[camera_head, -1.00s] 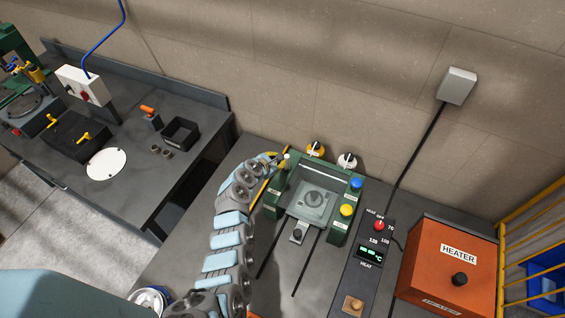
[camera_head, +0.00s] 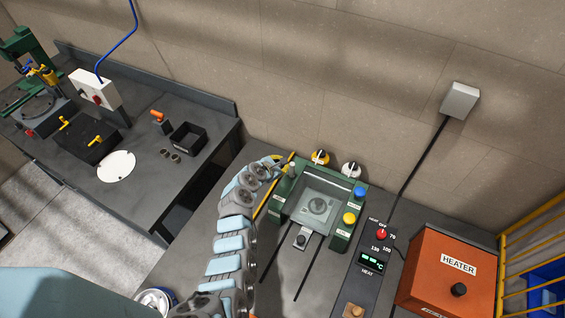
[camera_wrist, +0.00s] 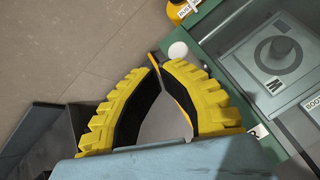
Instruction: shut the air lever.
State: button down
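The green press (camera_head: 343,234) stands on the grey bench, with a clear plate over its middle. No readable label marks the air lever. A pale-knobbed post (camera_head: 292,170) rises at the press's back left corner, and its round white knob (camera_wrist: 177,50) shows in the wrist view. My gripper (camera_head: 278,160) is just left of this post. In the wrist view its yellow ribbed fingers (camera_wrist: 156,69) bow outward and their tips come together beside the knob. A thin yellow strip (camera_wrist: 181,101) shows between the fingers; I cannot tell whether they touch it.
A heat control panel (camera_head: 371,263) and an orange heater box (camera_head: 455,272) stand to the right. Another bench (camera_head: 150,195) is at left.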

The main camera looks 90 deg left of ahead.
notch_tip(320, 180, up, 6)
jog(key=s+p, duration=0.1)
jog(key=p, duration=0.1)
jog(key=shift+s+d+r, duration=0.15)
jog(key=shift+d+r, duration=0.1)
jog(key=shift+d, duration=0.2)
dwell(0.3)
